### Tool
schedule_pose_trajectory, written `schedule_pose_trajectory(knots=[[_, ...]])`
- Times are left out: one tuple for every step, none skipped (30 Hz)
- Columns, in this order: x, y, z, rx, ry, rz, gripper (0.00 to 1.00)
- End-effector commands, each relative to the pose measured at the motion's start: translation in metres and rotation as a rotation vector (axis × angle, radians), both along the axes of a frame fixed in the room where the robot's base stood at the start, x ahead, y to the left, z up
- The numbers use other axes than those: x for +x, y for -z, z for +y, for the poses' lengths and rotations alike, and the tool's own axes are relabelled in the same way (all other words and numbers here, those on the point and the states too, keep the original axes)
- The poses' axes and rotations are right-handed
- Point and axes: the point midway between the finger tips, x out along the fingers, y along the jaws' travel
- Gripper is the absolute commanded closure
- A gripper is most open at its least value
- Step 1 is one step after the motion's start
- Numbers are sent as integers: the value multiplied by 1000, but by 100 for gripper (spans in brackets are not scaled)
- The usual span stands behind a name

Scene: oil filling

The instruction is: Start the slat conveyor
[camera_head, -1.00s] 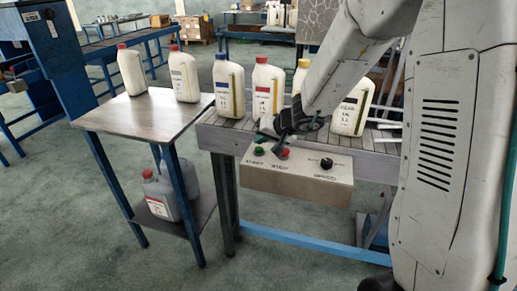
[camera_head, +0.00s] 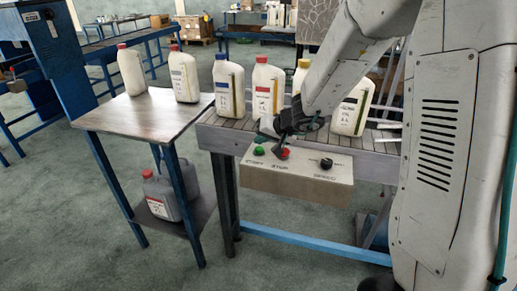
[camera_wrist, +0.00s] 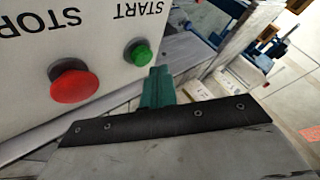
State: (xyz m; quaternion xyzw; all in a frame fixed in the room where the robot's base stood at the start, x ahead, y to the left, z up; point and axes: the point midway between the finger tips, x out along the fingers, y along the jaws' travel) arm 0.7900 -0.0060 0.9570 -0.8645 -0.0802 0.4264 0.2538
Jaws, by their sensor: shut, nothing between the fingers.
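The control box (camera_head: 296,184) is mounted on the near side of the slat conveyor (camera_head: 222,126). Its green START button (camera_head: 259,151) is at the left, the red STOP button (camera_head: 284,153) beside it, and the black SPEED knob (camera_head: 326,164) at the right. My gripper (camera_head: 267,134) is shut and empty, just above and behind the two buttons in the head view. In the wrist view, the green fingertips (camera_wrist: 157,88) are close to the green button (camera_wrist: 138,52), apart from it in the picture; the red button (camera_wrist: 74,82) is farther left. I cannot tell the exact gap.
White bottles with coloured caps, such as the red-capped one (camera_head: 265,88), stand on the conveyor close behind my gripper. A side table (camera_head: 140,115) at the left carries two more bottles, with grey jugs (camera_head: 162,196) on its lower shelf. The floor in front is clear.

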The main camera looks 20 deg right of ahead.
Motion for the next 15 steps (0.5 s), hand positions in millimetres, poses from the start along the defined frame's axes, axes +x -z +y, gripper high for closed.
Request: schedule_pose_trajectory(knots=[[0, 1, 0, 1, 0, 1, 100], [0, 2, 0, 1, 1, 2, 100], [0, 4, 0, 1, 1, 2, 100], [-1, 5, 0, 1, 0, 1, 100], [-1, 6, 0, 1, 0, 1, 100], [-1, 7, 0, 1, 0, 1, 100], [-1, 8, 0, 1, 0, 1, 100], [-1, 8, 0, 1, 0, 1, 100], [-1, 8, 0, 1, 1, 0, 100], [-1, 8, 0, 0, 0, 0, 100], [-1, 8, 0, 0, 0, 0, 100], [-1, 8, 0, 0, 0, 0, 100], [-1, 8, 0, 0, 0, 0, 100], [-1, 8, 0, 0, 0, 0, 100], [-1, 8, 0, 0, 0, 0, 100]])
